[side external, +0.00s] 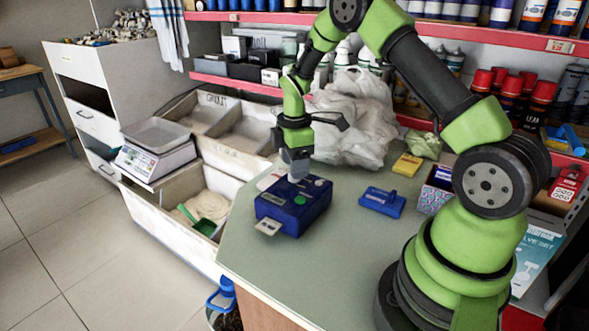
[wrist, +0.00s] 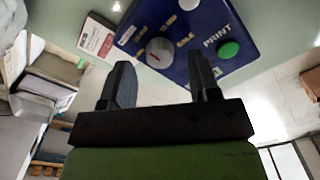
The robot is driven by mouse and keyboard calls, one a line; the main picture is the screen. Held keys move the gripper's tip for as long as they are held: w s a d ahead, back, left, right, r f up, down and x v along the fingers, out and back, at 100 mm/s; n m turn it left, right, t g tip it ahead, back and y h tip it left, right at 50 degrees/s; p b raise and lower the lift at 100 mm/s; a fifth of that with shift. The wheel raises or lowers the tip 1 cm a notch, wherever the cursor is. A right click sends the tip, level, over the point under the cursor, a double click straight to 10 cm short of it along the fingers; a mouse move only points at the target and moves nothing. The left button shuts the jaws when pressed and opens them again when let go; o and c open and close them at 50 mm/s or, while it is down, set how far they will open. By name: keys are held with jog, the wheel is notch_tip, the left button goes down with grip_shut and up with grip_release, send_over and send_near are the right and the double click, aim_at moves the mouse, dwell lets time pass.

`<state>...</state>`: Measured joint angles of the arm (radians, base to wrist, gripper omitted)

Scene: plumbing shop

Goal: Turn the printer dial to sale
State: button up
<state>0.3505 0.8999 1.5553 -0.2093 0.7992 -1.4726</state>
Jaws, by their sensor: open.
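The blue printer (side external: 293,205) sits on the counter, with a paper label sticking out of its front. In the wrist view its grey dial (wrist: 159,49) shows between and just beyond my fingertips. A small red mark shows on the dial's lower part. The yellow word SALE (wrist: 185,40) is printed to the right of the dial; other yellow labels above it are too small to read. A green button (wrist: 229,49) beside the word PRINT is farther right. My gripper (wrist: 162,70) is open and empty, pointing down over the printer; in the side view it hides the dial.
A small blue item (side external: 382,202) and a yellow packet (side external: 407,165) lie on the counter (side external: 345,260) right of the printer. A white plastic bag (side external: 352,120) is bunched behind. A bin and a scale (side external: 155,150) stand left. The front counter is clear.

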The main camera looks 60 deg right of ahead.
jog(key=shift+f, duration=1)
jog(key=c, duration=0.9)
